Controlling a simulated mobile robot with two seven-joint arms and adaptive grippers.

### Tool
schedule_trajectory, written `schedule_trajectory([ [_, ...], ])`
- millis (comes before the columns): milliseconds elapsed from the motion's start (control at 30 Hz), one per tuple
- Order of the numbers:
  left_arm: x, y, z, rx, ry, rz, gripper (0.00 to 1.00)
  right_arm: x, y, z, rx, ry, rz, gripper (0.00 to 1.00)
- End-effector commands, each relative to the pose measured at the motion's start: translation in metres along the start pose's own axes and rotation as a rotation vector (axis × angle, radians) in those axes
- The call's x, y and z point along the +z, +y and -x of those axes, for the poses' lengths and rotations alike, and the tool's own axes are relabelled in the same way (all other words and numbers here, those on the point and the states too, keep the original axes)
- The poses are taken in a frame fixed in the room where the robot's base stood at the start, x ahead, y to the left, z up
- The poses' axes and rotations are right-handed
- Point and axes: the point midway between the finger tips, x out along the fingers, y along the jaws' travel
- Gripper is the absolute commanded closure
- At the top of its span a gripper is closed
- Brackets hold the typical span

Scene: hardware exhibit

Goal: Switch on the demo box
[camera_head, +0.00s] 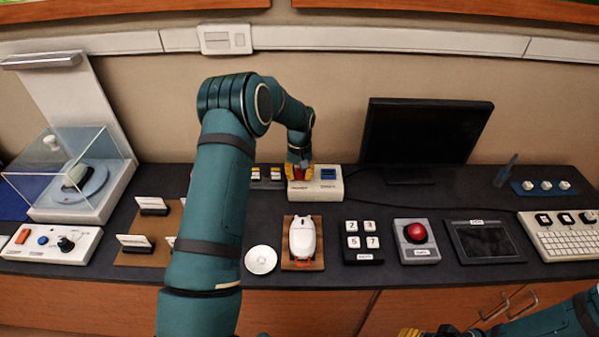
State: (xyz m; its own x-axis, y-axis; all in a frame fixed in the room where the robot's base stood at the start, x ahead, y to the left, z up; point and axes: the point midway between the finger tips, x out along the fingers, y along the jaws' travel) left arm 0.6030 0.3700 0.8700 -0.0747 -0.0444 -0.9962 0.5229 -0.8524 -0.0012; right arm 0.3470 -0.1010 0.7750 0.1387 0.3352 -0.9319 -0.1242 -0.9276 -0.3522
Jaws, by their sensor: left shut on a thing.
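The demo box appears to be the small white box (328,189) with a blue display, standing at the back of the dark counter, left of the monitor. My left arm reaches over the counter to it. My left gripper (299,172) is at the left part of the box's top. Its yellow fingertips are shut on a small red part there, which looks like a switch. The arm and fingers partly hide this part, and its position cannot be told. Only the tip of my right gripper (411,332) shows at the bottom edge, away from the counter; its jaws are unclear.
In front of the box lie a white mouse-like device (302,237), a number keypad (362,241), a red button box (416,240) and a tablet (484,241). A monitor (424,135) stands behind right. A clear display case (68,180) is at far left.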

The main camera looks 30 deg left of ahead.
Motion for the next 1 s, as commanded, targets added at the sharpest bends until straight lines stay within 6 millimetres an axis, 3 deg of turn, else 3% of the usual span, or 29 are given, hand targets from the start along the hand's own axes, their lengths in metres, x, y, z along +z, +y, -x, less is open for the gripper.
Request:
schedule_trajectory([
  [100, -0.0008, -0.0005, 0.0013, -0.001, -0.085, 0.002, 1.00, -0.0044, -0.0044, 0.0115, 0.001, 0.009, -0.002, 0.53],
  [300, -0.0019, -0.0002, 0.0006, -0.001, -0.181, 0.001, 1.00, -0.0070, -0.0057, 0.0150, 0.001, 0.015, -0.004, 0.53],
  [733, -0.0013, -0.0003, 0.0002, 0.000, -0.211, -0.001, 1.00, -0.0075, -0.0057, 0.0152, 0.002, 0.016, -0.005, 0.53],
  [767, -0.0013, -0.0003, 0.0002, 0.000, -0.211, -0.001, 0.65, -0.0075, -0.0058, 0.0152, 0.002, 0.016, -0.005, 0.53],
  [833, -0.0014, -0.0003, 0.0004, 0.000, -0.211, 0.000, 0.43, -0.0075, -0.0058, 0.0152, 0.002, 0.016, -0.005, 0.53],
  [1000, -0.0019, -0.0001, 0.0013, 0.000, -0.208, 0.000, 0.43, -0.0075, -0.0058, 0.0153, 0.001, 0.016, -0.004, 0.53],
])
